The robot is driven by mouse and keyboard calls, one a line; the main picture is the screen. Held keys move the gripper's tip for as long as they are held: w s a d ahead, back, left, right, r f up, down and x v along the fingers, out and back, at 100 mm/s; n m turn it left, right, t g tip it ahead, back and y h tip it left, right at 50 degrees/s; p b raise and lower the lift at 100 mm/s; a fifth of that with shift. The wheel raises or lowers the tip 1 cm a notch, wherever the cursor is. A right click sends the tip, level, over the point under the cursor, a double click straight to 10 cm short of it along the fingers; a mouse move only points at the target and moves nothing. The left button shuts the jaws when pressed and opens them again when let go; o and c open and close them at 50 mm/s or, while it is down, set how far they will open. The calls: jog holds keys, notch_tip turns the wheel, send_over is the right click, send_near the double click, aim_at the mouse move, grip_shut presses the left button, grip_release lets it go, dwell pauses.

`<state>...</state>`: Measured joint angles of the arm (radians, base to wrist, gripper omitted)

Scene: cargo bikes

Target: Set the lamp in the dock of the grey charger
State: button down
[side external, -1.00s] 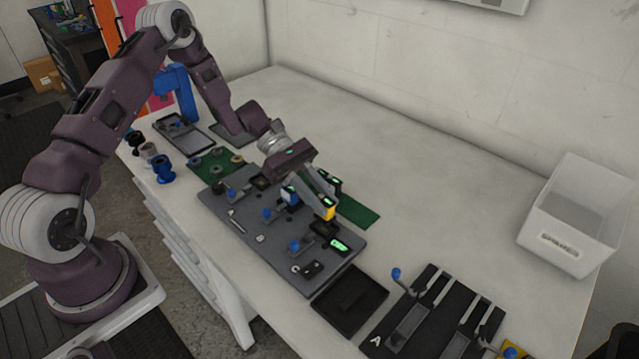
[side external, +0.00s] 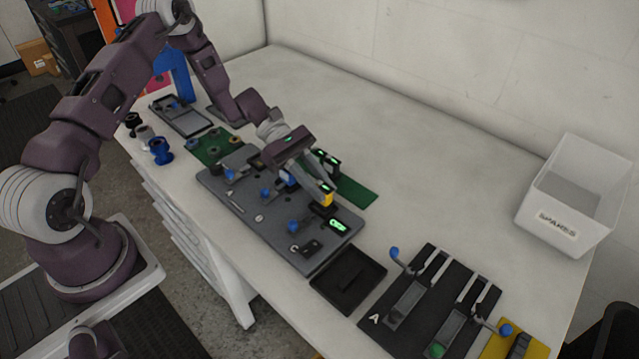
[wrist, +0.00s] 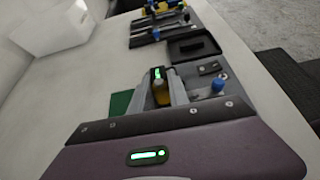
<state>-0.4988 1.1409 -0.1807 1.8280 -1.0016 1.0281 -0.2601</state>
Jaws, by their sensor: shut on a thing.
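My gripper (side external: 318,190) is shut on a small yellow thing, probably the lamp (side external: 327,198). The yellow thing also shows between my fingers in the wrist view (wrist: 162,94). It is over the right part of the grey board (side external: 262,222), close to a dark block with a lit green display (side external: 339,226). I cannot tell whether the lamp touches anything below it. Which part is the grey charger's dock is unclear, as my fingers hide what lies under them.
Blue-knobbed clamps (side external: 293,227) stand on the board. A black tray (side external: 348,280) lies to its right, then a black rack (side external: 432,300) with blue-tipped levers. A white SPARES bin (side external: 572,200) stands at far right.

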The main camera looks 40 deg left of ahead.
jog(key=shift+f, duration=0.45)
dwell(0.4)
jog(key=c, duration=1.2)
grip_release()
jog(key=shift+o, duration=0.2)
jog(key=shift+a, duration=0.1)
jog(key=v, duration=0.6)
jog(key=shift+a+r, duration=0.2)
jog(key=shift+a, duration=0.05)
jog(key=s+d+r+m+g+y, duration=0.1)
jog(key=s+d+r+m+y, duration=0.2)
jog(key=r, duration=0.4)
jog(key=s+d+r+m+y, duration=0.1)
jog(key=s+r+m+y, duration=0.3)
jog(key=r, duration=0.3)
jog(key=s+r+m+t+y, duration=0.2)
jog(key=s+r+m+t, duration=0.1)
jog(key=s, duration=0.6)
jog(key=s+r+m+t+y, duration=0.3)
jog(key=s+r+m, duration=0.3)
jog(key=s+m, duration=0.2)
jog(key=shift+s+a+t, duration=0.3)
jog(key=shift+s+a, duration=0.15)
jog(key=shift+s, duration=0.5)
